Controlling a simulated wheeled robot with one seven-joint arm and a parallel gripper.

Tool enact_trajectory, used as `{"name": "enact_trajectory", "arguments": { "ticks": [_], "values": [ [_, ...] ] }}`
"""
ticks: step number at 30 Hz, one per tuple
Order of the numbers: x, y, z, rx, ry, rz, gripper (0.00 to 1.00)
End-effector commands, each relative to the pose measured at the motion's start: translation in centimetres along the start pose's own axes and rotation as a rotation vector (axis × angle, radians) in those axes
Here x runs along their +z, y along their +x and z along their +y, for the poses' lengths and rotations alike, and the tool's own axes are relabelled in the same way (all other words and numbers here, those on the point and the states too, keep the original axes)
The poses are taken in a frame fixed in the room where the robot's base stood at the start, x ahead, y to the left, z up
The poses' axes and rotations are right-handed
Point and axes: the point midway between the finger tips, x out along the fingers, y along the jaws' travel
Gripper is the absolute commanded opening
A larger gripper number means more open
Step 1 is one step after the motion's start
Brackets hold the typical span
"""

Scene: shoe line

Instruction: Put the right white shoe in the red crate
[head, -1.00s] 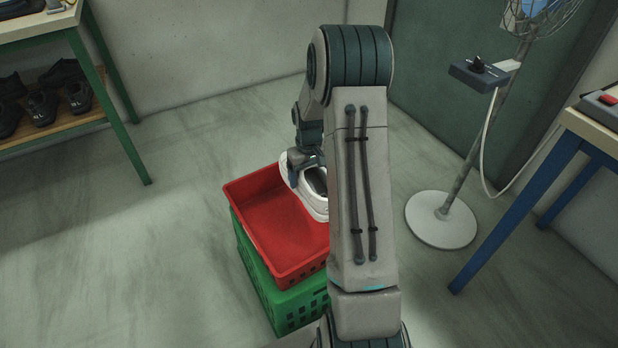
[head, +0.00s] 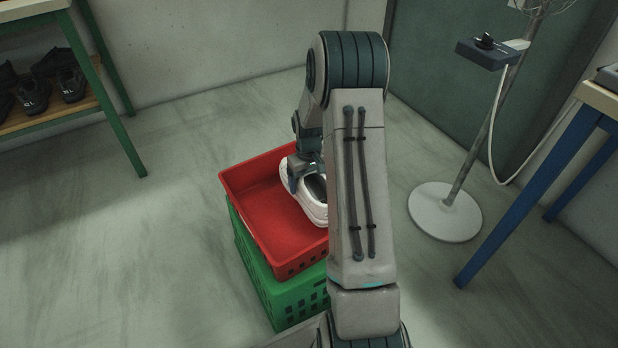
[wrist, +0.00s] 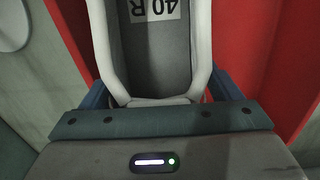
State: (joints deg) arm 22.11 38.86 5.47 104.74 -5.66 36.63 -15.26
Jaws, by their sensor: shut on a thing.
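The white shoe (head: 290,186) is at the right side of the red crate (head: 262,212) in the head view, within or just over its opening. In the wrist view the shoe (wrist: 203,45) has a grey insole marked "40 R", and red crate surfaces show on both sides. My gripper (head: 303,172) is shut on the shoe, with its blue fingers on either side of the heel in the wrist view (wrist: 150,98). My arm hides the right part of the crate. I cannot tell whether the shoe touches the crate floor.
The red crate stands on a green crate (head: 290,302). A green-framed shelf (head: 105,70) with black shoes (head: 35,92) is at the left. A stand with a round white base (head: 445,212) and a blue-legged table (head: 520,190) are at the right. The floor at left is clear.

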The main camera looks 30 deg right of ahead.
Motion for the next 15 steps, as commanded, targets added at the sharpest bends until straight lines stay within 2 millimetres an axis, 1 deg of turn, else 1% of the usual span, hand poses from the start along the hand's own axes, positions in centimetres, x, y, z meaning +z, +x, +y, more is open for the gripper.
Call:
{"name": "enact_trajectory", "arguments": {
  "ticks": [1,6,12,15],
  "values": [
    [0.0,0.8,0.0,0.0,0.0,0.0,0.51],
    [0.0,2.5,0.0,0.0,0.0,0.0,0.51],
    [0.0,4.3,0.0,0.0,0.0,0.0,0.51],
    [0.0,5.0,0.0,0.0,0.0,0.001,0.51]
  ]
}}
